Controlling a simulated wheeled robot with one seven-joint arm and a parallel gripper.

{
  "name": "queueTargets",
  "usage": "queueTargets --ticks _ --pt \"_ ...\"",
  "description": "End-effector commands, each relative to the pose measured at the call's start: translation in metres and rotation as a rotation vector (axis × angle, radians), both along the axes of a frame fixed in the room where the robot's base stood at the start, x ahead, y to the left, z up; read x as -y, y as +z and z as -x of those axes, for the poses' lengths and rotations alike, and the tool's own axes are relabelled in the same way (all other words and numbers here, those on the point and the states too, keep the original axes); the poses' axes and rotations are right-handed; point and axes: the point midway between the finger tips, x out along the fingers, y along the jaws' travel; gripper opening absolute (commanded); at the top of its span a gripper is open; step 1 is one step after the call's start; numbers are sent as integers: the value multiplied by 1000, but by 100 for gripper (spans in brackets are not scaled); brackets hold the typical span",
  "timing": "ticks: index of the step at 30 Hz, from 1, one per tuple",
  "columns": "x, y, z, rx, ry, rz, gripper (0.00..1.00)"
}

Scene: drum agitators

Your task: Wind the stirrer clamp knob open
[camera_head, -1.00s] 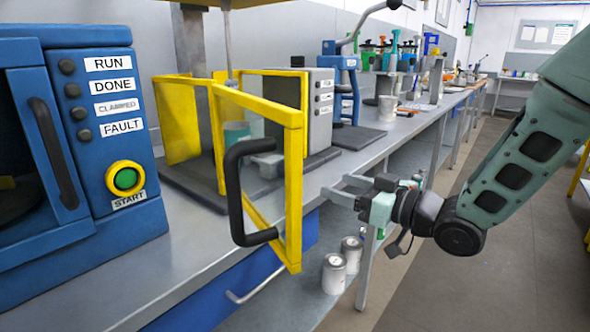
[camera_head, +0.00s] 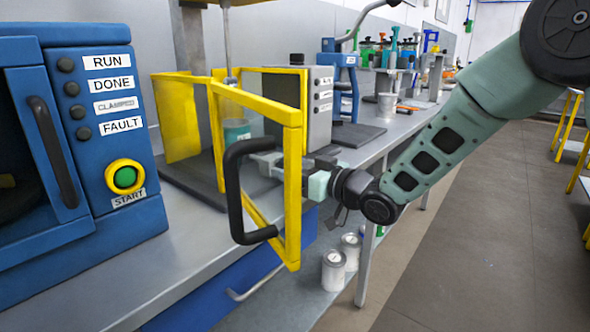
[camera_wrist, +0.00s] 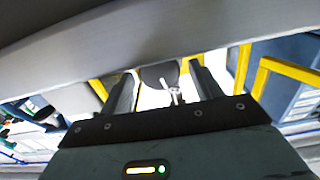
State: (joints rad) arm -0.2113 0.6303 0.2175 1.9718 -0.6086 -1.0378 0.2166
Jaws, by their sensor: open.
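The stirrer stands behind an open yellow guard, its thin shaft (camera_head: 228,72) hanging over a beaker with teal liquid (camera_head: 236,132). My gripper (camera_head: 268,163) is open, its fingers reaching left behind the guard door's frame, beside the beaker at low height. In the wrist view my gripper (camera_wrist: 165,82) has its two fingers apart, with a dark rounded part (camera_wrist: 158,74) and a small silver pin showing between or beyond them. This may be the clamp knob; I cannot tell for sure, nor whether the fingers touch it. The head view shows no clear knob there.
The yellow guard door (camera_head: 292,190) with its black handle (camera_head: 236,190) stands close in front of my gripper. A blue machine (camera_head: 75,170) is at left, a grey box (camera_head: 320,105) behind. White cans (camera_head: 333,270) stand below the bench. The aisle at right is free.

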Motion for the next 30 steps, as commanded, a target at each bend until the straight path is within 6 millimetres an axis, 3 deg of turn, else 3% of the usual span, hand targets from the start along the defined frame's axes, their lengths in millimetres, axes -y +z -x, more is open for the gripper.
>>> queueTargets --ticks 2,6,19,30 --pt "0 0 0 0 0 0 58" --pt "0 0 0 0 0 0 19" --pt "0 -2 0 52 0 39 19" --pt "-1 -5 2 277 1 213 19"
